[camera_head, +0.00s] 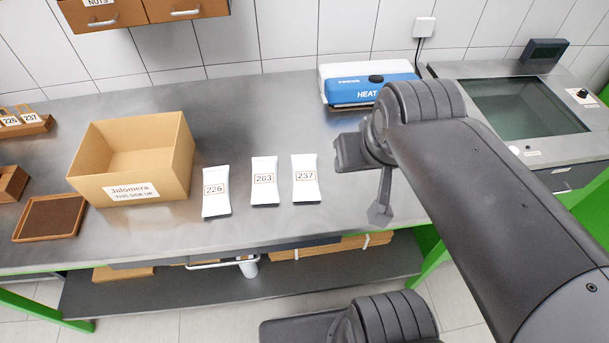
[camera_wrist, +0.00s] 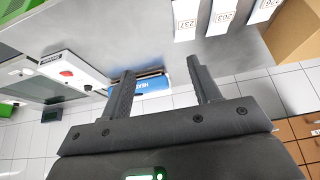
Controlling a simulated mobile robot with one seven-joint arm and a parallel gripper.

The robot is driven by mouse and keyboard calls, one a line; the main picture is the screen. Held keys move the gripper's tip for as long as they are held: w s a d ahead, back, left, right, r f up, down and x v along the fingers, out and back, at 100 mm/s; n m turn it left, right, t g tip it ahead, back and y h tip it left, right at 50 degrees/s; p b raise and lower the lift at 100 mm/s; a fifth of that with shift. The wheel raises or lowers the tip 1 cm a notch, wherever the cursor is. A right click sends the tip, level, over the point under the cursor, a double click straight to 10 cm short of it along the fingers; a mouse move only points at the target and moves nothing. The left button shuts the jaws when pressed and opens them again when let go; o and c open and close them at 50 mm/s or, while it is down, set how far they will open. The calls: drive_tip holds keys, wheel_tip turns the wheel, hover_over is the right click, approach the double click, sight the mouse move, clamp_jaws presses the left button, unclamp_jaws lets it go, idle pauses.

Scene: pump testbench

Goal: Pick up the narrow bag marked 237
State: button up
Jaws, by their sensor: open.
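The narrow white bag marked 237 (camera_head: 306,179) lies on the steel worktop, rightmost in a row of three. It also shows at the top of the wrist view (camera_wrist: 187,20). The bag marked 226 (camera_head: 216,191) is leftmost, and a middle bag (camera_head: 265,181) reads 263 or 203. My gripper (camera_wrist: 160,68) is open and empty, with its two fingers apart. In the head view it is to the right of bag 237, apart from it and seemingly above the worktop. In that view its fingers partly overlap each other.
An open cardboard box (camera_head: 140,150) stands left of the bags. A brown tray (camera_head: 50,218) lies farther left. A blue and white heat press (camera_head: 365,84) stands at the back. A machine with a dark glass panel (camera_head: 525,108) is at right. The worktop in front of the press is clear.

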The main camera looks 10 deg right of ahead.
drive_tip(key=o, duration=0.6)
drive_tip(key=m+g, duration=0.1)
drive_tip(key=g, duration=0.5)
hover_over(306, 178)
wheel_tip(306, 178, down, 11)
drive_tip(key=shift+f, duration=5.65)
